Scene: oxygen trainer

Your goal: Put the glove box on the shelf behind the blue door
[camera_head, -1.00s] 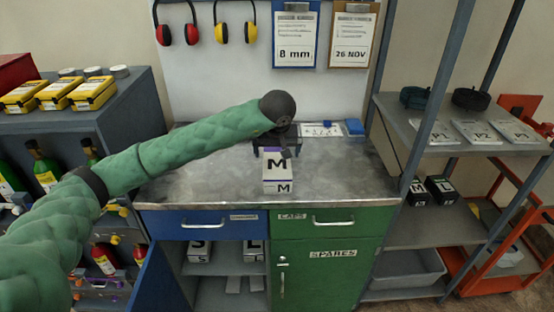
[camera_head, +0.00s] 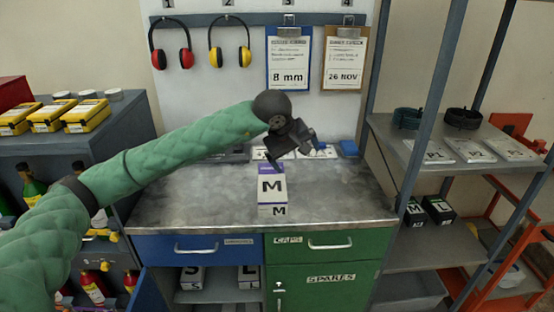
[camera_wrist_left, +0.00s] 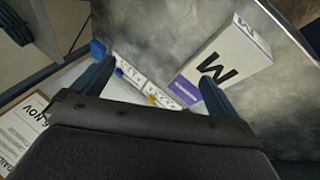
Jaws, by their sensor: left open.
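The glove box (camera_head: 272,186), white with a purple band and a black M, stands on the metal worktop. It also shows in the left wrist view (camera_wrist_left: 228,62). My left gripper (camera_head: 296,158) is open and empty, just above and behind the box, with its fingers splayed apart. In the wrist view the right-hand finger is close by the box's purple end; I cannot tell if it touches. The blue door (camera_head: 156,294) at the lower left stands open. Behind it a shelf (camera_head: 218,296) holds boxes marked S (camera_head: 191,278) and L (camera_head: 248,277). My right gripper is out of view.
A blue drawer (camera_head: 197,247) is above the open compartment, and a green SPARES door (camera_head: 322,283) is to its right. A blue block (camera_head: 348,148) and white cards lie at the back of the worktop. Grey shelving (camera_head: 440,235) stands right. The worktop's left part is clear.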

